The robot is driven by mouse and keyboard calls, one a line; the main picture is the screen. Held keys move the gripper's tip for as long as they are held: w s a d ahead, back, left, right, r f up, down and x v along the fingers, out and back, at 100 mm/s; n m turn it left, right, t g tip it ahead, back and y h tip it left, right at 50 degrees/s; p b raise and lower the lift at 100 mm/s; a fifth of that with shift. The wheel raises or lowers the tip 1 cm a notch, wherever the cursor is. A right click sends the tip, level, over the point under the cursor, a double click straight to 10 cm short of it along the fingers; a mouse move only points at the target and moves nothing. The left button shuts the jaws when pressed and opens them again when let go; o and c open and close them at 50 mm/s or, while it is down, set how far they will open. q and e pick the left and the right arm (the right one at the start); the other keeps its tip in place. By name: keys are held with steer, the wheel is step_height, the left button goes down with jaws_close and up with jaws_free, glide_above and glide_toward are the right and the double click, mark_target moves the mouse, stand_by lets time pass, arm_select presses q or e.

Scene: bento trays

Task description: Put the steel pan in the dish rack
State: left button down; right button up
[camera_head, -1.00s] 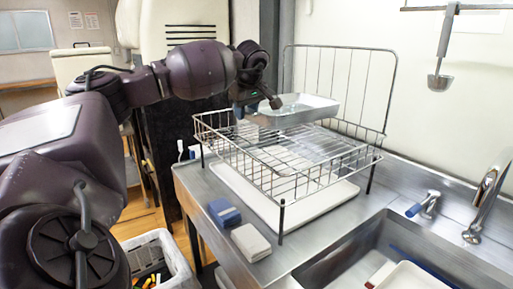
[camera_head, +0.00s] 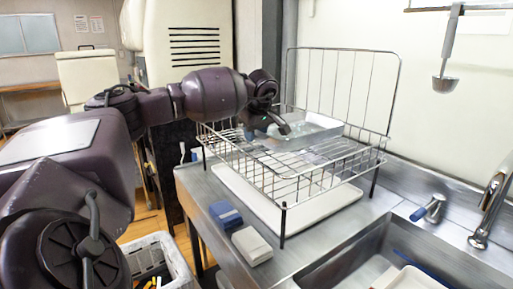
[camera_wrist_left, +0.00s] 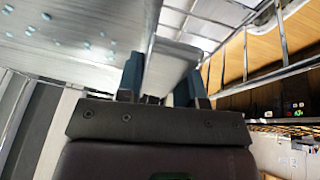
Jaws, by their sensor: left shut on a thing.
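The steel pan (camera_head: 318,131) is a shallow rectangular metal tray with water drops on its inside. It sits low within the back part of the wire dish rack (camera_head: 285,205), roughly level. I cannot tell whether its underside touches the rack's wires. My left gripper (camera_head: 262,130) is shut on the pan's near-left wall. In the left wrist view the two fingers (camera_wrist_left: 160,84) lie on either side of the pan's wall (camera_wrist_left: 168,62), with rack wires close by. My right gripper is not in view.
A white drip tray (camera_head: 310,210) lies under the rack. The sink (camera_head: 350,262) and faucet (camera_head: 490,205) are at right. A ladle (camera_head: 447,65) hangs on the wall.

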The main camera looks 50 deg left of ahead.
arm_select(q)
step_height(320, 180, down, 4)
steer(key=shift+r, duration=0.1)
steer(key=shift+w+f, duration=0.2)
steer(key=shift+f, duration=0.15)
steer(key=c, duration=0.8)
jaws_free()
steer(key=shift+o, duration=0.2)
steer(key=shift+d, duration=0.1)
steer(key=v, duration=1.2)
steer(key=shift+p, duration=0.4)
steer(key=shift+f, duration=0.1)
